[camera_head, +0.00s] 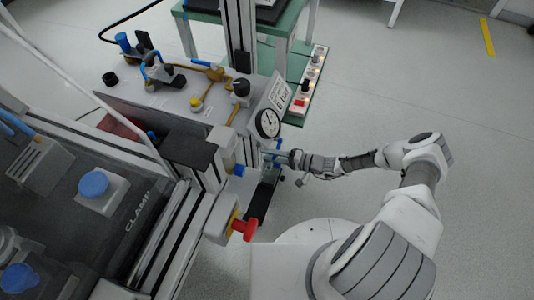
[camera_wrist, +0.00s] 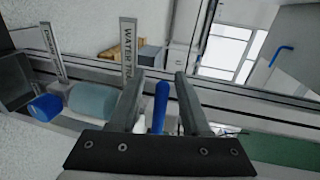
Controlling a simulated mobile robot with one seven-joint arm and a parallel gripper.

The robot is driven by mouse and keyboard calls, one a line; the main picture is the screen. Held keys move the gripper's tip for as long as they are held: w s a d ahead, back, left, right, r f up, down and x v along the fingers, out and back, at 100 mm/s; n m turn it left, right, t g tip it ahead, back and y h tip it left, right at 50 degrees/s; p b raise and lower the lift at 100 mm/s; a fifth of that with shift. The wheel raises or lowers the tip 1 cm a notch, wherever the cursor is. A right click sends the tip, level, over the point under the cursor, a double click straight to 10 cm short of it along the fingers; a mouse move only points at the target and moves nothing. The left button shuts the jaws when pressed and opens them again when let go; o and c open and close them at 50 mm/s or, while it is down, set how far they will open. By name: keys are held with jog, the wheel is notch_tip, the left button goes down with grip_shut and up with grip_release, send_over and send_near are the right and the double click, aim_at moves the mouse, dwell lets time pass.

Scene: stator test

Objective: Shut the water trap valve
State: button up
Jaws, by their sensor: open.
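In the wrist view, a blue lever (camera_wrist: 161,106) stands upright in the picture between the two fingers of my gripper (camera_wrist: 159,80). The fingers are open, one on each side of it, with a visible gap on both sides. The valve body below the lever is hidden by my gripper.
Left of my gripper are a blue knob (camera_wrist: 46,107), a pale cylinder (camera_wrist: 92,101) and a second label (camera_wrist: 52,50). A red-handled switch (camera_head: 242,229) sticks out from the machine's front corner. A green table (camera_head: 290,22) stands behind. The floor to the right is clear.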

jog(key=p+v, duration=0.2)
jog(key=v, duration=1.4)
jog(key=shift+d+r+p, duration=0.2)
jog(key=shift+p, duration=0.2)
jog(key=shift+s, duration=0.1)
